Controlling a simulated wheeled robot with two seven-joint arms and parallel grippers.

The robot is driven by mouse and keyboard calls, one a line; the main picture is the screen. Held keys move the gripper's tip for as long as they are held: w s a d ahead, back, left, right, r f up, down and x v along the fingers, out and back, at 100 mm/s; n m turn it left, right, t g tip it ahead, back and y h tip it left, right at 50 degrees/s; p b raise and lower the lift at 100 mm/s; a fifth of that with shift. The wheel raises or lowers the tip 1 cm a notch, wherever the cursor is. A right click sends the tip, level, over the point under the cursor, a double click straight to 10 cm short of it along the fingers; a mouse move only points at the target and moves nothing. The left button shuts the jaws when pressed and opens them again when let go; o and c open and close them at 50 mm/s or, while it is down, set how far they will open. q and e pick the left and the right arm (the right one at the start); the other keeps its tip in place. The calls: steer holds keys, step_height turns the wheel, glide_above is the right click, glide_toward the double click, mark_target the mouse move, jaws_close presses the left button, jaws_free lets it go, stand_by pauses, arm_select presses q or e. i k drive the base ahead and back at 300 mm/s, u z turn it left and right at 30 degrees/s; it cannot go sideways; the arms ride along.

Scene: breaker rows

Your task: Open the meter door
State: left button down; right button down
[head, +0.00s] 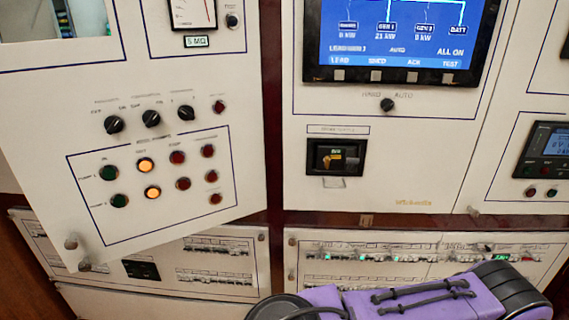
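The meter door (50,110) is the white panel at the upper left. It carries a dial meter (194,12), rotary knobs (151,119) and rows of green, amber and red lamps (146,165). Its lower edge slants down to the left and overlaps the breaker panel below, so its left side appears swung out toward me. Its top is cut off by the frame. Neither of my grippers is in view. A purple and black link of my arm (410,300) crosses the bottom right.
A white panel with a blue display (395,35) and a small black device (336,156) stands beside the door on the right. Breaker panels (215,262) run below, partly behind my arm at right (380,252). Another panel with a small screen (548,140) is at far right.

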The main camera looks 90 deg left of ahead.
mark_target(57, 97)
steer(key=u, duration=0.05)
steer(key=k, duration=1.65)
steer(key=u, duration=1.65)
